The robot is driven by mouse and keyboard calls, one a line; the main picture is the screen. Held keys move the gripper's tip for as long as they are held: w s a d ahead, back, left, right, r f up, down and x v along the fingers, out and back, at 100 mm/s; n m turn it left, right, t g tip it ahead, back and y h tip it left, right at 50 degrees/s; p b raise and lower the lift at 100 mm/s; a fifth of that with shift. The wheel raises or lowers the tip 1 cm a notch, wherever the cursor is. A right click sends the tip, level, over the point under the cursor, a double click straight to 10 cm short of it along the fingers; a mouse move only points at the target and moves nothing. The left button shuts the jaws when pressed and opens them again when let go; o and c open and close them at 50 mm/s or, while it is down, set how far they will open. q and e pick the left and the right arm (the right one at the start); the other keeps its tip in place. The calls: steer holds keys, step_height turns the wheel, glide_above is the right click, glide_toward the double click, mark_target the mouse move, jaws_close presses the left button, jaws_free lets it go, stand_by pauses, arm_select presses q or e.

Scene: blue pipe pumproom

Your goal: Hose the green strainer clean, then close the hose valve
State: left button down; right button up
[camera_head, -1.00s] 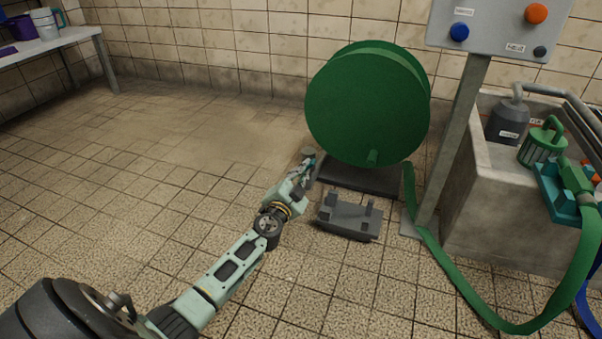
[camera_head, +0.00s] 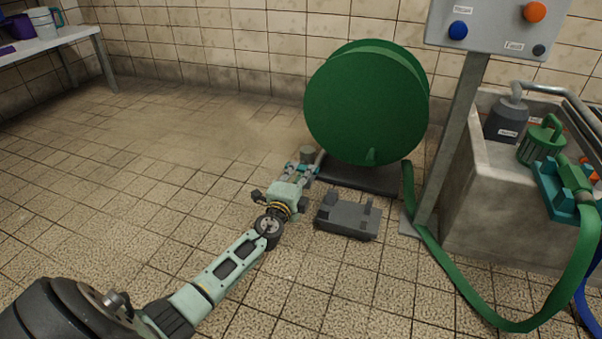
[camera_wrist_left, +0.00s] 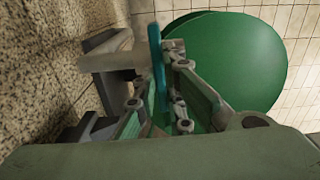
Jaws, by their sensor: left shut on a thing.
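The green strainer (camera_head: 541,146) stands in the concrete sink at the right, its handle up. The green hose (camera_head: 455,280) runs from the reel along the floor and up to a green nozzle (camera_head: 575,180) at a teal holder on the sink rim. My left gripper (camera_head: 304,171) is low, at the left of the reel's base. It is shut on a teal lever (camera_wrist_left: 156,60), which seems to be the hose valve's handle. A grey pipe part (camera_wrist_left: 105,63) beside it seems to be the valve body. The fingers partly hide the valve. No water shows. My right gripper is out of view.
The green hose reel (camera_head: 365,105) stands on a dark base near the wall. A grey block-like fixture (camera_head: 348,214) lies on the floor beside my left wrist. A button panel (camera_head: 497,25) stands on a post. The left floor is clear.

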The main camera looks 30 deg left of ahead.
arm_select(q)
steer(key=shift+f+m, duration=0.1)
steer(key=shift+m, duration=0.3)
steer(key=c, duration=1.8)
jaws_free()
steer(key=shift+c, duration=0.2)
steer(key=v, duration=1.2)
